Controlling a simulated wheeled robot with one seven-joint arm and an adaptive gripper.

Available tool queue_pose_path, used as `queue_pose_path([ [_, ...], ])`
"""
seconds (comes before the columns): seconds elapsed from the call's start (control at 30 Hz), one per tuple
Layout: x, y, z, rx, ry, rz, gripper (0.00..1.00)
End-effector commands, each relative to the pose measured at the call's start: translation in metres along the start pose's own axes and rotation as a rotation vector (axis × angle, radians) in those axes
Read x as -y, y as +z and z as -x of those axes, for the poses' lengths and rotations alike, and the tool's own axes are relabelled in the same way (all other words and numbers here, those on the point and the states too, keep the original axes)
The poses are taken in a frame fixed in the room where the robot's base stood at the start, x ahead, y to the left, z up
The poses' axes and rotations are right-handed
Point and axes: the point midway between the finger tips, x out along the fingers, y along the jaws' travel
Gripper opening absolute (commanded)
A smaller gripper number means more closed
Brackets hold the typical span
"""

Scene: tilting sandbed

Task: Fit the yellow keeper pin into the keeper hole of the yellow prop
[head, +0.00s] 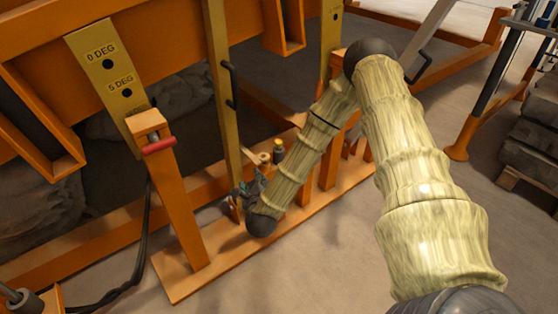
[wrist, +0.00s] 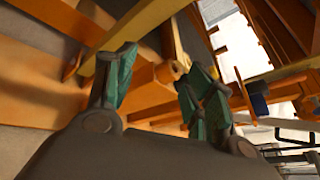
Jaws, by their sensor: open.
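The yellow prop (head: 221,90) is an upright bar with black handles in the head view; a yellow bar also crosses the wrist view (wrist: 135,27). My gripper (head: 252,188) is low beside the prop's foot, in front of the orange frame. In the wrist view its green fingers (wrist: 160,72) are apart. A tan, round-ended piece with a dark hole (wrist: 168,72) shows between or beyond the fingertips, apparently untouched; I cannot tell whether it holds the keeper hole. A dark cylinder with a yellow top (head: 278,150), possibly the keeper pin in a holder, stands just right of my gripper.
An orange post with a red-handled pin (head: 158,146) stands at left. A yellow plate (head: 105,70) marked 0 DEG and 5 DEG is above it. The orange base beam (head: 190,283) runs below my gripper. Black cables (head: 140,245) hang at left. Open floor lies in front.

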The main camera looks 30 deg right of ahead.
Motion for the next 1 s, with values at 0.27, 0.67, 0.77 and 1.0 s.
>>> queue_pose_path([
  [0.27, 0.068, -0.018, -0.052, 0.094, -0.296, -0.515, 0.53],
  [0.67, 0.107, -0.022, -0.076, 0.162, -0.407, -0.712, 0.53],
  [0.77, 0.113, -0.022, -0.089, 0.162, -0.407, -0.711, 0.53],
  [1.0, 0.122, -0.021, -0.112, 0.160, -0.403, -0.709, 0.53],
])
